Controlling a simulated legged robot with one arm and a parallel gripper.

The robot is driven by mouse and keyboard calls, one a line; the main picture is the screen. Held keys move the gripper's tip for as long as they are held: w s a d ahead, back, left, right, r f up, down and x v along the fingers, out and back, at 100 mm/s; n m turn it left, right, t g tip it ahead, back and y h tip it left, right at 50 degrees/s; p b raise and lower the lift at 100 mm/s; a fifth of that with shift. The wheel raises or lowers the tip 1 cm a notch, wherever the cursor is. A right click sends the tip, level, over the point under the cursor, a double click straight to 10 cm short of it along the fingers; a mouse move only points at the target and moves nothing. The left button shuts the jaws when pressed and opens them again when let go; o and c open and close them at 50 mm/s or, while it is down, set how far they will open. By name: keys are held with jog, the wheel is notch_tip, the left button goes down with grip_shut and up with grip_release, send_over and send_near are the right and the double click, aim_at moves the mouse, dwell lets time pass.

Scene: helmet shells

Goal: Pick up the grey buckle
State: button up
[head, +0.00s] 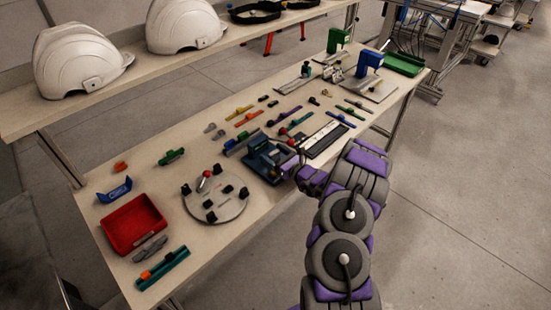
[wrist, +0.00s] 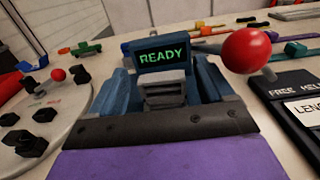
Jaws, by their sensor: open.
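A small grey ribbed piece (wrist: 165,90), which looks like the grey buckle, sits in the blue fixture in front of its lit READY screen (wrist: 163,53). The blue fixture (head: 262,160) stands near the front edge of the bench in the head view; the grey piece is too small to make out there. My gripper (head: 292,170) is open at the fixture's right side. Its purple and dark front edge (wrist: 158,130) fills the bottom of the wrist view, close to the grey piece. Its fingertips are not clearly seen, and nothing shows held.
A red ball knob (wrist: 248,50) rises just right of the fixture. A round plate (head: 217,207) with black clamps lies left. A dark label panel (head: 326,139) lies right. White helmets (head: 78,62) stand on the shelf.

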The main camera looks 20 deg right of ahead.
jog(key=shift+w+a+r, duration=0.1)
jog(key=shift+a+r, duration=0.1)
jog(key=shift+a, duration=0.4)
jog(key=shift+d+f, duration=0.15)
jog(key=shift+d, duration=0.9)
jog(key=c, duration=0.5)
jog(key=shift+c, duration=1)
jog(key=shift+a, duration=0.55)
jog(key=c, duration=0.3)
jog(key=shift+d, duration=0.15)
jog(key=shift+c, duration=0.2)
